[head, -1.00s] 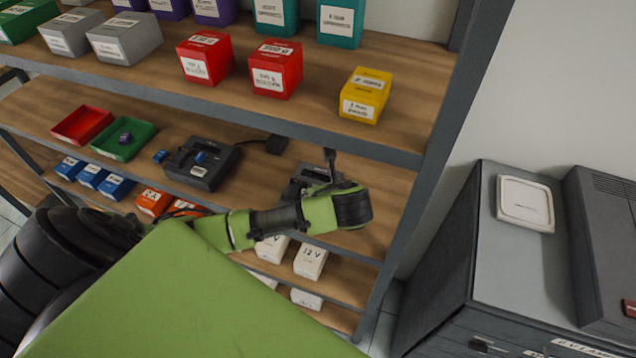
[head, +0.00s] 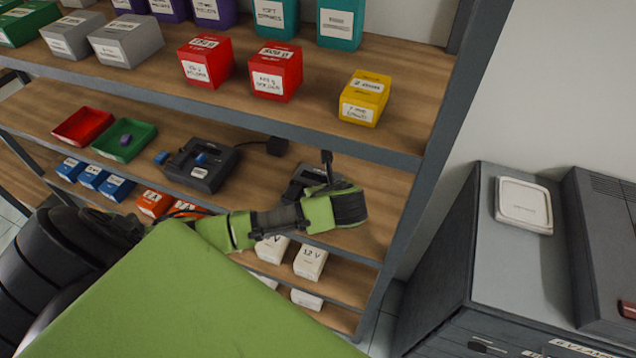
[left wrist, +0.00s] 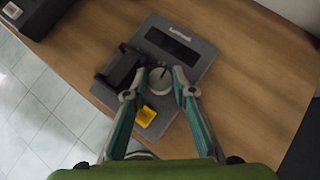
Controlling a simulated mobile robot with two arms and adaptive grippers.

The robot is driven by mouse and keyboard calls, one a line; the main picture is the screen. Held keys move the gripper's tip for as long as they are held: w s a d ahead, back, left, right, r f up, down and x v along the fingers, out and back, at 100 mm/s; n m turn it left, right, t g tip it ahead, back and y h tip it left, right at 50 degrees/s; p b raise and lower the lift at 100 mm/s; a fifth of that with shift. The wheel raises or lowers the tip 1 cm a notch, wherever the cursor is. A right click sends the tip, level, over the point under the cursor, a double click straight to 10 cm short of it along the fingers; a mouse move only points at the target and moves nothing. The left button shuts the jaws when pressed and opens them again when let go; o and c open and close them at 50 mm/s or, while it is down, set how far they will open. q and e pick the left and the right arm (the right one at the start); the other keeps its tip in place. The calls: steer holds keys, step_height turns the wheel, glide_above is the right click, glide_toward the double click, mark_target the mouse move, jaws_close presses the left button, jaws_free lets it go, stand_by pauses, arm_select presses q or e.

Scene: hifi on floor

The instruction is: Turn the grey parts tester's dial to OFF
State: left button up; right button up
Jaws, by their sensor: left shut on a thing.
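The grey parts tester (left wrist: 187,42) lies on the wooden shelf in the left wrist view, with a dark display window, a black block at its left and a yellow patch at its lower edge. Its round grey dial (left wrist: 160,83) sits between the fingertips of my left gripper (left wrist: 161,73), which is shut on it. The dial has a small dark mark near its top; I cannot read any OFF marking. In the head view the tester (head: 304,178) is mostly hidden behind my left wrist, and the fingertips are hidden. My right gripper is not in view.
A dark device (head: 203,164) stands left of the tester on the same shelf, beside a green tray (head: 146,150) and a red tray (head: 70,137). The upper shelf (head: 330,110) with several boxes overhangs it. Bare shelf lies right of the tester.

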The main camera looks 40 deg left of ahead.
arm_select(q)
steer(key=shift+n, duration=0.3)
steer(key=n+g, duration=0.1)
steer(key=n+g+y, duration=0.1)
steer(key=shift+w+d+n, duration=0.15)
steer(key=shift+n, duration=0.25)
steer(key=n+g, duration=0.1)
steer(key=n+g+y, duration=0.1)
steer(key=n+g, duration=0.1)
steer(key=shift+w+n, duration=0.2)
steer(key=shift+n, duration=0.1)
steer(key=n+g, duration=0.4)
steer(key=n, duration=0.1)
steer(key=shift+w+h, duration=0.15)
steer(key=shift+h, duration=0.25)
steer(key=shift+n, duration=0.4)
